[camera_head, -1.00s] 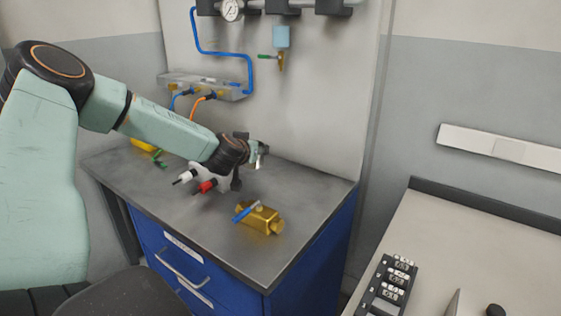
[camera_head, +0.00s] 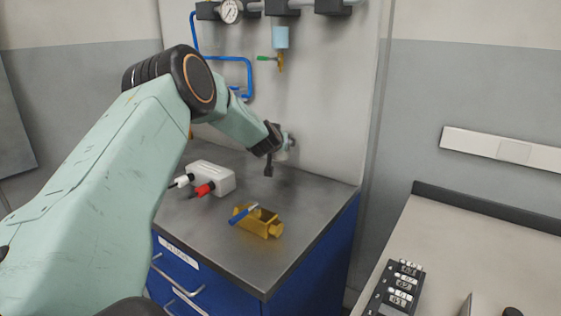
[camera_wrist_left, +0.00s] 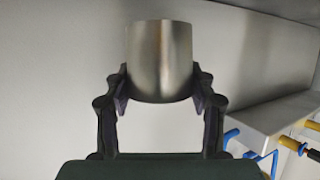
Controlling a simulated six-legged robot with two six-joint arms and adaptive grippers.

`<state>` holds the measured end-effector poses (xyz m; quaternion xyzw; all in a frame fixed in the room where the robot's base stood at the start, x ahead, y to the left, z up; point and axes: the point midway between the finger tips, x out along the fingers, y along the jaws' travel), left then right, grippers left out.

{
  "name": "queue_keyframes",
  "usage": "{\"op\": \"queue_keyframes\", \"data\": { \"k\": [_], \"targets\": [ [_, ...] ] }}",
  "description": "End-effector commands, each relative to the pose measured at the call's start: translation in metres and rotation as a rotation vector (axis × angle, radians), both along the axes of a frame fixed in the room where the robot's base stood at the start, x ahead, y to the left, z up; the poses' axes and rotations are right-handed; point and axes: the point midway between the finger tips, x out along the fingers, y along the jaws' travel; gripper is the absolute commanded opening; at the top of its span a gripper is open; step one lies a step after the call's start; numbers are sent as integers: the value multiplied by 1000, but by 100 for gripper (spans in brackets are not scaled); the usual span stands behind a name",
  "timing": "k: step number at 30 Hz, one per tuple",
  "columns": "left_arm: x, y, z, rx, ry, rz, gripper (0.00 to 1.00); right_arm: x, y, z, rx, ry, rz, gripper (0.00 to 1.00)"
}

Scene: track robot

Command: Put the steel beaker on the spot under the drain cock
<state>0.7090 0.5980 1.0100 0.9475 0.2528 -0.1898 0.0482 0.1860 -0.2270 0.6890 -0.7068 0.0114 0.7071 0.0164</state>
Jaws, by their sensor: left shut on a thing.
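My left gripper (camera_wrist_left: 160,100) is shut on the steel beaker (camera_wrist_left: 160,55), a plain shiny cylinder held between both fingers in the left wrist view. In the head view the gripper (camera_head: 281,150) is above the back of the grey bench, near the wall panel, and mostly hides the beaker. The brass drain cock (camera_head: 281,63) with a green lever hangs below a light blue filter bowl (camera_head: 280,38), above the gripper. No marked spot can be made out on the bench top (camera_head: 300,205). My right gripper is not in view.
A white box (camera_head: 212,176) with a white and a red plug stands left on the bench. The bench's right part is clear. Blue pipe (camera_head: 250,75) runs along the wall panel.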

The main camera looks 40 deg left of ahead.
Motion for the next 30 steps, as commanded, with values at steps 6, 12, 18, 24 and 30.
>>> {"op": "queue_keyframes", "data": {
  "k": [6, 12, 18, 24, 30],
  "targets": [
    [0, 0, -26, 1, -1, 1, 23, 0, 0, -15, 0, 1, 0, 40],
    [1, 0, -54, 3, -1, 0, 23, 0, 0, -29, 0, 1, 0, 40],
    [4, 1, -55, 1, -3, 1, 23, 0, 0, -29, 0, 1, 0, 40],
    [4, 1, -56, 2, -2, 1, 23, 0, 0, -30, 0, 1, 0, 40],
    [3, 1, -59, 0, -2, 0, 61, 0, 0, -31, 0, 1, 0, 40]
  ]
}}
